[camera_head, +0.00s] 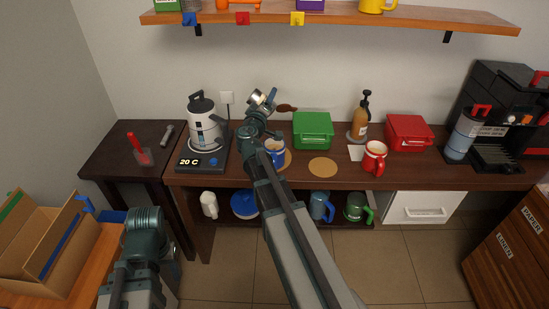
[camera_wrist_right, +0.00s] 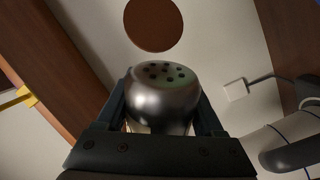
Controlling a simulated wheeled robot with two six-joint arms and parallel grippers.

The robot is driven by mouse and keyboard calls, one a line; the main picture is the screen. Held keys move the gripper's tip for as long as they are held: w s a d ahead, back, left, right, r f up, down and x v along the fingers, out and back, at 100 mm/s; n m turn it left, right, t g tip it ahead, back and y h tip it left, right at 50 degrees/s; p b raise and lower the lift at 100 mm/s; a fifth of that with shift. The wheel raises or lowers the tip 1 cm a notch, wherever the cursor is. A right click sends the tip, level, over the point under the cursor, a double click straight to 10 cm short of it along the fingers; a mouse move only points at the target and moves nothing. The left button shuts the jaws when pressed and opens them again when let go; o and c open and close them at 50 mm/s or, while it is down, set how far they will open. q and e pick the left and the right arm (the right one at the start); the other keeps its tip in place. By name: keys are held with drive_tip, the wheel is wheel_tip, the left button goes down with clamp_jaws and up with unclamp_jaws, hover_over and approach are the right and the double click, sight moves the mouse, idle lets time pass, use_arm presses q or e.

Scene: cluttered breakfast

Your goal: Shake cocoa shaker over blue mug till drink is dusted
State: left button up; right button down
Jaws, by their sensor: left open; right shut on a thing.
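The blue mug (camera_head: 277,146) stands on the dark counter with a coaster beside it, partly hidden by my right arm. The cocoa shaker (camera_head: 257,97) has a rounded metal top. My right gripper (camera_head: 264,101) is shut on it and holds it above the counter, up and to the left of the mug in the picture. In the right wrist view the shaker's holed lid (camera_wrist_right: 166,73) sits between the fingers. The drink's surface cannot be made out. My left gripper (camera_head: 145,222) is low at the left, away from the counter and open; its fingertips are hard to make out.
A kettle (camera_head: 203,125) on a base stands left. Green box (camera_head: 313,128), brown pump bottle (camera_head: 361,115), red mug (camera_head: 375,158) and red box (camera_head: 409,132) stand right. A bare cork coaster (camera_head: 322,167) lies between. A wall shelf (camera_head: 340,17) runs above.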

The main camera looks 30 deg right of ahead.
use_arm(q)
drive_tip(key=shift+f, duration=0.55)
use_arm(e)
drive_tip(key=shift+f, duration=0.6)
drive_tip(key=shift+r, duration=0.1)
idle(0.8)
